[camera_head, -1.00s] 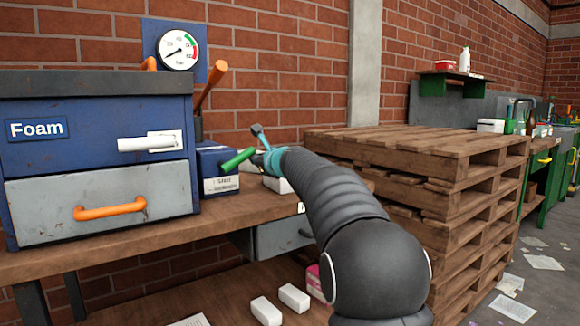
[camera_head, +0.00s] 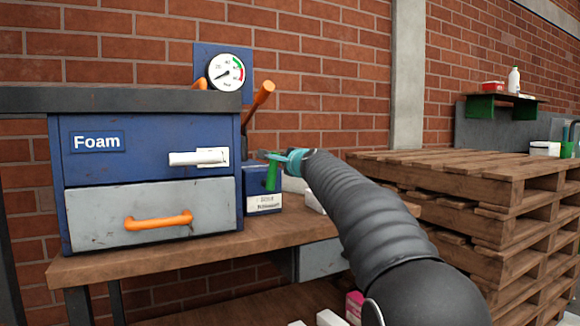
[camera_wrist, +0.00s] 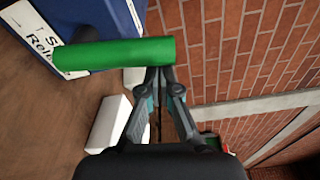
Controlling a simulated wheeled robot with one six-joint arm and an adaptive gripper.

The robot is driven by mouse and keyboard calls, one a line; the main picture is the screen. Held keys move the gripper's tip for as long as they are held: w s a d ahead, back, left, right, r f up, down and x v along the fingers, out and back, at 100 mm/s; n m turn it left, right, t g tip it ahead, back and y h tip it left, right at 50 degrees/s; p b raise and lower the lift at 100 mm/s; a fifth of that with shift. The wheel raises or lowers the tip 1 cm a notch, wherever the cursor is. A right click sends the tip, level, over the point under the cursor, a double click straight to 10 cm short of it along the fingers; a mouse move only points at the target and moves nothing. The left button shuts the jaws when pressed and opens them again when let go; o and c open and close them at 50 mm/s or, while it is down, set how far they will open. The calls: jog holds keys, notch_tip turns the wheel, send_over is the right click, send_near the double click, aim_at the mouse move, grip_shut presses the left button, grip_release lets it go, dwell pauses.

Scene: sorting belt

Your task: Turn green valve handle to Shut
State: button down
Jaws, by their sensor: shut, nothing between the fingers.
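The green valve handle (camera_head: 272,174) is a short green bar on the front of a small blue box (camera_head: 249,183), and it hangs close to upright in the head view. In the wrist view the handle (camera_wrist: 115,53) lies across the picture, over the box's white label. The label's words are partly covered and too small to read fully. My gripper (camera_head: 273,157) is beside the handle's upper part. In the wrist view its shut fingertips (camera_wrist: 158,72) are at one end of the handle, seemingly against it; they are not closed around it.
A blue cabinet marked Foam (camera_head: 95,142) stands left on the wooden bench (camera_head: 200,247). An orange lever (camera_head: 259,100) rises behind the box, beside a pressure gauge (camera_head: 226,72). Stacked pallets (camera_head: 470,190) stand right of my arm. White blocks lie near the box.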

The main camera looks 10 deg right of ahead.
jog(key=shift+s+a+r+n, duration=0.15)
jog(key=shift+a+n, duration=0.2)
jog(key=shift+a, duration=0.05)
jog(key=shift+s+a+r+n, duration=0.1)
jog(key=shift+a+r+n, duration=0.05)
jog(key=shift+a+n, duration=0.2)
jog(key=shift+a, duration=0.1)
jog(key=shift+s, duration=0.1)
